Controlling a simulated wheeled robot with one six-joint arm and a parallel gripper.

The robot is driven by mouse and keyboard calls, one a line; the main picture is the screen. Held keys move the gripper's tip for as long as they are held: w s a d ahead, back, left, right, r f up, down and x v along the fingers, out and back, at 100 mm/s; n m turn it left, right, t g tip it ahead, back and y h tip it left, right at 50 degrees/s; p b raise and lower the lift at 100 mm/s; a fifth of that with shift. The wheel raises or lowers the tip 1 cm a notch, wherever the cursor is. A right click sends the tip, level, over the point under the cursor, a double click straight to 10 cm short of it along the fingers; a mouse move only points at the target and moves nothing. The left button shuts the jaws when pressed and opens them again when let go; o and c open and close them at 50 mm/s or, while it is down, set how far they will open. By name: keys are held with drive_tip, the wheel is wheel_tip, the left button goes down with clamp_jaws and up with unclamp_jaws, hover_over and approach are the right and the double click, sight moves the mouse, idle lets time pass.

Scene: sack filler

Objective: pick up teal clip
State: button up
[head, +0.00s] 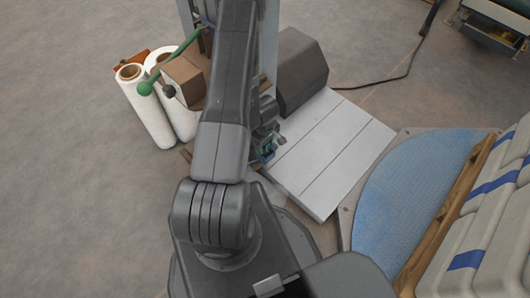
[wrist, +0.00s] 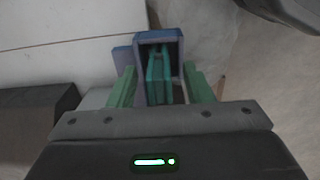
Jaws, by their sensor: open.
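The teal clip (wrist: 158,68) stands inside a small blue-purple open-topped holder (wrist: 172,37), in the upper middle of the wrist view. My gripper (wrist: 162,76) is open, with its two green fingers to the left and right of the clip in the picture. Nothing is held between the fingers, and I cannot tell whether either one touches the holder. In the head view the holder (head: 266,158) shows only as a small blue patch beside my arm, which hides most of this area.
A pale panelled platform (head: 330,150) lies right of the holder, with a dark grey block (head: 300,70) behind it. White film rolls (head: 147,112) and a cardboard box (head: 184,80) stand left of my arm. A blue round plate (head: 410,200) and stacked sacks (head: 490,215) are at the right.

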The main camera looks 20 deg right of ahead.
drive_tip(key=shift+f+b, duration=0.3)
drive_tip(key=shift+f, duration=0.55)
drive_tip(key=shift+r, duration=0.1)
clamp_jaws()
drive_tip(key=shift+r, duration=0.15)
